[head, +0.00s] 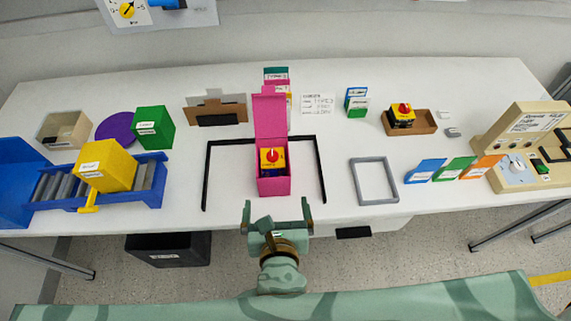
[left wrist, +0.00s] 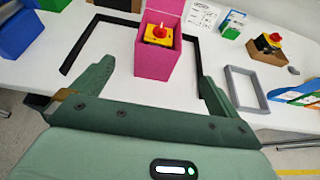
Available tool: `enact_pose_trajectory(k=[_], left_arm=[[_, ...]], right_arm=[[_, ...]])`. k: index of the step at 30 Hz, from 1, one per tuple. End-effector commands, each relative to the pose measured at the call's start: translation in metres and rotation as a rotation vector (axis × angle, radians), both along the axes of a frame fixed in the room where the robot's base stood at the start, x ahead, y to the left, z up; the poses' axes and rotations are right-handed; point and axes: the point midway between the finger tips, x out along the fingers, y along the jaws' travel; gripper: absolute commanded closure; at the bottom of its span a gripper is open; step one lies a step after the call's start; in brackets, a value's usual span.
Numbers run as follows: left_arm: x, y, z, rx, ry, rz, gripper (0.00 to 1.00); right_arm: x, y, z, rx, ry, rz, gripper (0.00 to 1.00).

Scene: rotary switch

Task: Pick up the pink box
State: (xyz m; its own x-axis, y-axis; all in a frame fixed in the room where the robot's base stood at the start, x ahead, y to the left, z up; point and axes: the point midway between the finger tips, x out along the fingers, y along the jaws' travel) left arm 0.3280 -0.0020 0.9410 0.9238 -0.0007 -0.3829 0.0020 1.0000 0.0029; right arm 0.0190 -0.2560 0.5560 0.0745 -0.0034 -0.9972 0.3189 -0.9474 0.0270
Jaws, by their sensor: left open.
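The pink box (head: 274,185) stands upright on the white table near its front edge, with its lid raised at the back. A yellow rotary switch with a red knob (head: 271,158) sits inside it. My left gripper (head: 277,207) is open and empty just in front of the box, with its two fingers spread wider than the box. In the left wrist view the pink box (left wrist: 155,62) lies ahead, between and beyond the open fingers, apart from them. My right gripper is not in view.
A black frame outline (head: 207,170) surrounds the box on the table. A grey frame (head: 374,181) lies to the right. A yellow box on a blue roller stand (head: 150,183) is at the left. Coloured cards (head: 453,168) and a beige panel (head: 525,140) are at the right.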

Motion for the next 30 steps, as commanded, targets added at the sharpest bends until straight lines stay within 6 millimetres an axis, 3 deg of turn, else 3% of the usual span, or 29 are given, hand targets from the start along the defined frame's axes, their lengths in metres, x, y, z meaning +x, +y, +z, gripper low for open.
enact_pose_trajectory(k=[12, 19, 25, 30], left_arm=[[0.085, 0.0, -0.037, -0.001, -0.001, 0.001, 0.0], [0.103, 0.001, -0.045, -0.001, 0.0, 0.003, 0.0], [0.134, 0.002, -0.059, 0.001, 0.0, 0.002, 0.0], [0.144, 0.002, -0.062, -0.002, 0.001, 0.001, 0.0]], right_arm=[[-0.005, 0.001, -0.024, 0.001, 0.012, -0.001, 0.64], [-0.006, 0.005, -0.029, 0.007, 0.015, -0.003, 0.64], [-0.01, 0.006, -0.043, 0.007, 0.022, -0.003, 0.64], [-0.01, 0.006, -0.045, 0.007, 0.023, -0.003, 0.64]])
